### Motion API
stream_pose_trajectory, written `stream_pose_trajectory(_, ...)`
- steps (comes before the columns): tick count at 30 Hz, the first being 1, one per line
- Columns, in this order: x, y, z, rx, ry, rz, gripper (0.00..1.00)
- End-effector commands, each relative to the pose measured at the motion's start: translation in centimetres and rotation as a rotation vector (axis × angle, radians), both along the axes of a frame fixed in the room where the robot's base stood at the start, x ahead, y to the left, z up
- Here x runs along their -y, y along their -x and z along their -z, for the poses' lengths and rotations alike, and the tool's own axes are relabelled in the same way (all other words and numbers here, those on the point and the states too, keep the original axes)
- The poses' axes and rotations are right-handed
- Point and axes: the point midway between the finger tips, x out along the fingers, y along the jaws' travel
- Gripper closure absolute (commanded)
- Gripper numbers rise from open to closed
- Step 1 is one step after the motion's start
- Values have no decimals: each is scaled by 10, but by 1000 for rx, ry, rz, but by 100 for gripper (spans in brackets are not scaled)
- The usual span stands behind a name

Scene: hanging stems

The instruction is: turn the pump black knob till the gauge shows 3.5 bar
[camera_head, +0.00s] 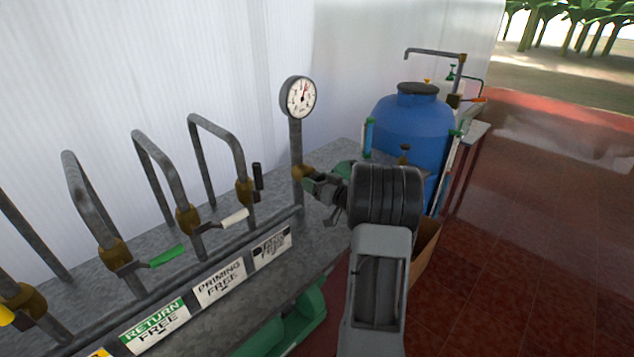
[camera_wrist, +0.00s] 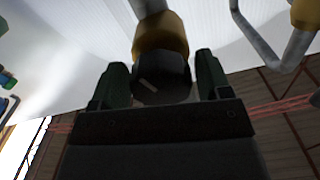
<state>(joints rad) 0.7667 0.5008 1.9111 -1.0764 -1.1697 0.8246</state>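The black knob (camera_wrist: 162,80) sits below a brass fitting (camera_wrist: 160,35) in the wrist view, with a short pale mark on its face. My gripper (camera_wrist: 163,88) has one dark green finger on each side of the knob, and the knob fills the space between them. In the head view my gripper (camera_head: 314,184) is at the brass fitting (camera_head: 302,173) on the gauge's pipe, and the knob is hidden there. The round gauge (camera_head: 300,97) stands on top of that pipe. Its needle points up, slightly right; the numbers are too small to read.
Left of the gauge are bent pipes with valves: a black handle (camera_head: 257,177), a white handle (camera_head: 235,218) and a green handle (camera_head: 167,256). Labels line the bench edge (camera_head: 250,315). A blue tank (camera_head: 412,135) stands behind my arm. Red floor is clear at right.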

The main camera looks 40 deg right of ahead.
Motion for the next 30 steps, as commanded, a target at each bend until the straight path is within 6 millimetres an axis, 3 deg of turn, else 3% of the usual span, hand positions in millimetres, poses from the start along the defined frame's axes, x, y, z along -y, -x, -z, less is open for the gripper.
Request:
stream_pose_trajectory(3, 0, 0, 0, 0, 1, 0, 18)
stream_pose_trajectory(14, 2, 8, 0, 1, 2, 2, 18)
stream_pose_trajectory(30, 20, 107, 1, 1, 2, 3, 18)
